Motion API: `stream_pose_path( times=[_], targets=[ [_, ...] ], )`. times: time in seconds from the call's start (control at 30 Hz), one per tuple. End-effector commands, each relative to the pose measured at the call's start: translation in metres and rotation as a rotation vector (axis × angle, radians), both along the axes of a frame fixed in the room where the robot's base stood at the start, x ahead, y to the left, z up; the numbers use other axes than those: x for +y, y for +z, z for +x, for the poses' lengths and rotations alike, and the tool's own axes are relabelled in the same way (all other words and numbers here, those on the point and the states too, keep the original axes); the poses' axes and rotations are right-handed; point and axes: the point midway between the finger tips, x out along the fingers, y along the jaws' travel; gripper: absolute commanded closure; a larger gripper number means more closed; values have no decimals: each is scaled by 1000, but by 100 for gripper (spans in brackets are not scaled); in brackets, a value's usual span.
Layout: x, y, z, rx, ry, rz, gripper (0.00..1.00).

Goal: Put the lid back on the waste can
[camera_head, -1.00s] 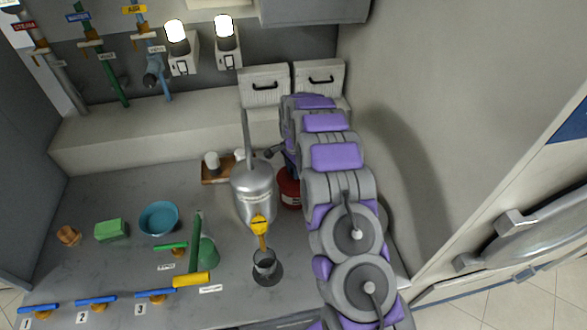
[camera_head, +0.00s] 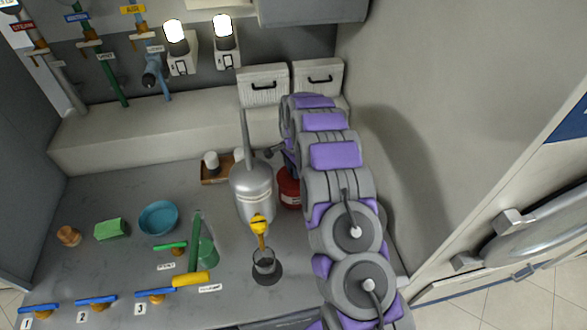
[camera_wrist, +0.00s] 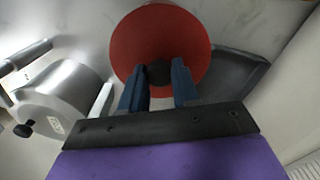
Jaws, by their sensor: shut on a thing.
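In the wrist view, the red round lid (camera_wrist: 160,32) fills the top middle, with a dark knob (camera_wrist: 158,75) at its centre. My gripper (camera_wrist: 160,79) has its blue fingers on either side of this knob and is shut on it. In the head view, the red waste can (camera_head: 289,190) stands on the counter, partly hidden by the steel vessel and my arm. My gripper (camera_head: 280,152) is just above the can there, mostly hidden by my arm. Whether the lid touches the can's rim cannot be told.
A tall steel vessel (camera_head: 252,185) stands close left of the can; it also shows in the wrist view (camera_wrist: 68,92). A wooden tray (camera_head: 215,172) lies behind it. A teal bowl (camera_head: 159,218), green block (camera_head: 111,230) and blue-handled valves (camera_head: 96,301) are further left.

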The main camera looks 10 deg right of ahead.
Motion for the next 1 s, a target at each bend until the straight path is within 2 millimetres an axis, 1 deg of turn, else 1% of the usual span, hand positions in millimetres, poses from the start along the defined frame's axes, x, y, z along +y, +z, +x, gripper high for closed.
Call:
stream_pose_path(
  times=[0.07,0.1,0.4,0.57,0.83,1.0],
  targets=[
    [0,0,0,0,0,0,100],
    [0,0,0,0,0,0,69],
    [0,0,0,0,0,0,40],
    [0,0,0,0,0,0,40],
    [0,0,0,0,0,0,15],
    [0,0,0,0,0,0,14]
  ],
)
